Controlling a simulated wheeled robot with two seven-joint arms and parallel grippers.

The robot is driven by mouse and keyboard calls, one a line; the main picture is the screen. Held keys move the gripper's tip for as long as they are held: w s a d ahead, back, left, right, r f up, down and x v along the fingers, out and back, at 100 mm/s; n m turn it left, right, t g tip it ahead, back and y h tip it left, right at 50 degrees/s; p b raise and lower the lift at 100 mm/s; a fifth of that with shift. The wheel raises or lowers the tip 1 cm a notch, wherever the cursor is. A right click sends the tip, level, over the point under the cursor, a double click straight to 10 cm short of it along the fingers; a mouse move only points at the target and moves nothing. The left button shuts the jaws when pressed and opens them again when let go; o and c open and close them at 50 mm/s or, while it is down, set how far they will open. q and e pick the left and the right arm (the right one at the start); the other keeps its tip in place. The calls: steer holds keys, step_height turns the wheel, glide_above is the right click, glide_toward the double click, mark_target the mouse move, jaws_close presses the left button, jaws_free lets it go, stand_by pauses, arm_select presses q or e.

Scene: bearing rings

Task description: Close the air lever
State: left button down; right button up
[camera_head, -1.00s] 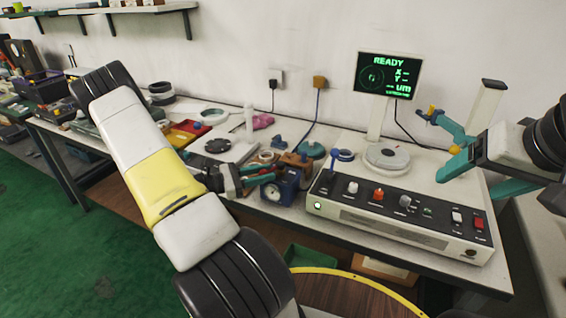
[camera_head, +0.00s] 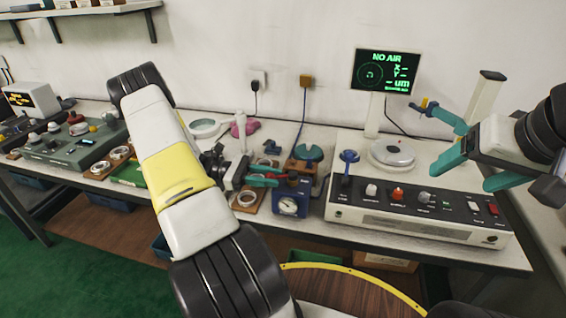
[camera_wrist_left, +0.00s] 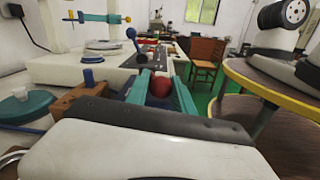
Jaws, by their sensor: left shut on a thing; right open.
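The air lever's red knob (camera_wrist_left: 160,87) sits between the teal fingers of my left gripper (camera_wrist_left: 162,92) in the left wrist view. The gripper is shut on it. In the head view my left gripper (camera_head: 268,181) is at the blue air unit (camera_head: 290,204) with its round gauge, left of the console. The lever's shaft is mostly hidden by the fingers. The display (camera_head: 386,70) reads "NO AIR". My right gripper (camera_head: 440,138) is open above the right side of the console, with its teal fingers apart.
The white console (camera_head: 420,222) carries knobs, switches, a blue-ball lever (camera_head: 348,157) and a round stage (camera_head: 392,154). A brown block with a teal disc (camera_head: 308,153) stands behind the air unit.

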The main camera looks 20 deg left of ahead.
arm_select(q)
steer(key=shift+d+m+g, duration=0.2)
steer(key=shift+m+g, duration=0.2)
steer(key=shift+g, duration=0.3)
steer(key=c, duration=1.1)
jaws_free()
steer(key=shift+a, duration=0.2)
steer(key=shift+a, duration=0.35)
steer(key=a, duration=0.6)
steer(key=shift+s+a, duration=0.35)
steer(key=shift+a, duration=0.05)
